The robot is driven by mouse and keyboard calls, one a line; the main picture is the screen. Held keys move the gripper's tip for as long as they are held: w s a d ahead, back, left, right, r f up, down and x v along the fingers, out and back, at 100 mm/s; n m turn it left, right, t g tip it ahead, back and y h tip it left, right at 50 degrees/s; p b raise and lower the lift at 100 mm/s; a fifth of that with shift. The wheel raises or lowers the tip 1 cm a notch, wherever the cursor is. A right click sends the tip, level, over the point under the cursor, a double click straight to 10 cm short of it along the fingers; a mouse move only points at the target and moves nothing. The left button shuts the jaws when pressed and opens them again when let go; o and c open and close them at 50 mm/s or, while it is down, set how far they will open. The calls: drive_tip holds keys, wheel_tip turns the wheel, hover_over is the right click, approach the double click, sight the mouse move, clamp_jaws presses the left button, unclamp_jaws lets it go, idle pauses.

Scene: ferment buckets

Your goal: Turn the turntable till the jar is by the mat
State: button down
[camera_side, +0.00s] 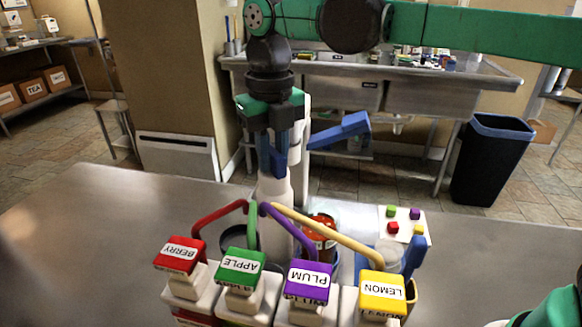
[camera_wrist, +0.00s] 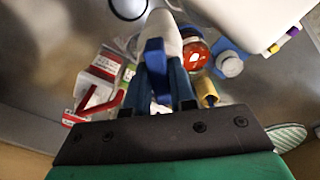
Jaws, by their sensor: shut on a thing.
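My gripper (camera_side: 278,165) points down, shut on a blue piece at the top of a white bottle-shaped thing (camera_side: 273,190). The blue piece (camera_wrist: 153,58) shows between the fingers (camera_wrist: 158,95) in the wrist view. A jar (camera_side: 320,232) with red-orange contents or label stands right of the white thing, partly behind the coloured tubes; it also shows in the wrist view (camera_wrist: 196,52). I cannot clearly make out the turntable; some blue shows around the jar's base. A white mat-like square (camera_side: 415,213) with several coloured blocks lies further right.
A blue bar (camera_side: 340,131) juts out right of my gripper. The steel table (camera_side: 90,235) is clear at left.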

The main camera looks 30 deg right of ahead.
idle(0.5)
drive_tip(key=c, duration=0.7)
unclamp_jaws()
drive_tip(key=shift+c, duration=0.2)
drive_tip(key=shift+r, duration=2.85)
